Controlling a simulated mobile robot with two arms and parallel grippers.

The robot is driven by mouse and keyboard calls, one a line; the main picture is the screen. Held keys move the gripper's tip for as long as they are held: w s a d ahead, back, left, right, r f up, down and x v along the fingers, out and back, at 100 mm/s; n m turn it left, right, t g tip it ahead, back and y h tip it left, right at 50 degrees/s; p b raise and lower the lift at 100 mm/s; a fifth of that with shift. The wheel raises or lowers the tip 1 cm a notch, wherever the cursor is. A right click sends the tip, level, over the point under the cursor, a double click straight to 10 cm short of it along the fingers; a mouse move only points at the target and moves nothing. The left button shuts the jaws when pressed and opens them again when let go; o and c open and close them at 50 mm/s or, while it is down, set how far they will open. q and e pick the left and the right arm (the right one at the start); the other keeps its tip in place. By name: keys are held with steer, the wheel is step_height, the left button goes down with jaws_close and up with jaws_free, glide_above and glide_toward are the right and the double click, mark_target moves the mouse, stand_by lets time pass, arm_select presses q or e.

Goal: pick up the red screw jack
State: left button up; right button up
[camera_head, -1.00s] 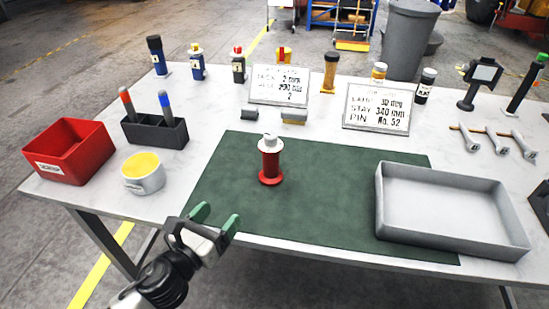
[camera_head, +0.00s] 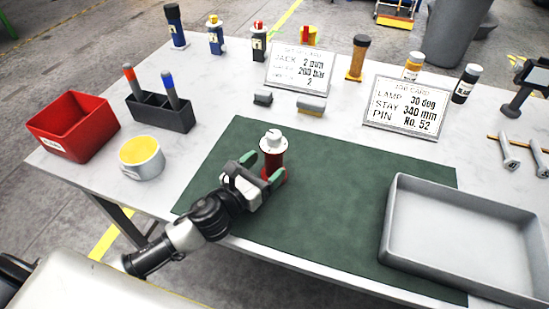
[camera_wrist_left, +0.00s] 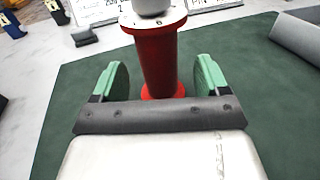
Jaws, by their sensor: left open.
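The red screw jack (camera_head: 271,158) stands upright on the green mat (camera_head: 330,200), with a pale grey cap on top. It also shows in the left wrist view (camera_wrist_left: 158,62), its top cut off by the frame edge. My left gripper (camera_head: 261,168) is open, with its green-padded fingers on either side of the jack's lower body. In the left wrist view the fingers (camera_wrist_left: 158,82) show a gap to the jack on both sides. The palm hides part of the jack's base. My right gripper is not in view.
A grey tray (camera_head: 396,215) lies on the right of the mat. A red bin (camera_head: 75,125), a cup (camera_head: 142,160) and a pen holder (camera_head: 160,115) stand at left. Two cards (camera_head: 300,72) (camera_head: 407,105) and several bottles stand behind. The mat's middle is clear.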

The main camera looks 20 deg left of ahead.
arm_select(q)
steer(key=shift+w+d, duration=0.15)
steer(key=shift+w, duration=0.25)
steer(key=p+x, duration=0.1)
steer(key=x, duration=0.3)
steer(key=shift+w+f, duration=0.1)
steer(key=shift+w, duration=0.15)
steer(key=shift+w+d, duration=0.1)
steer(key=shift+w, duration=0.1)
steer(key=shift+c, duration=0.5)
steer(key=shift+f, duration=0.1)
steer(key=c, duration=1.2)
jaws_close()
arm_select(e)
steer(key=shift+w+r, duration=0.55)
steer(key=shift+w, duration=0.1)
arm_select(q)
steer(key=shift+r, duration=0.25)
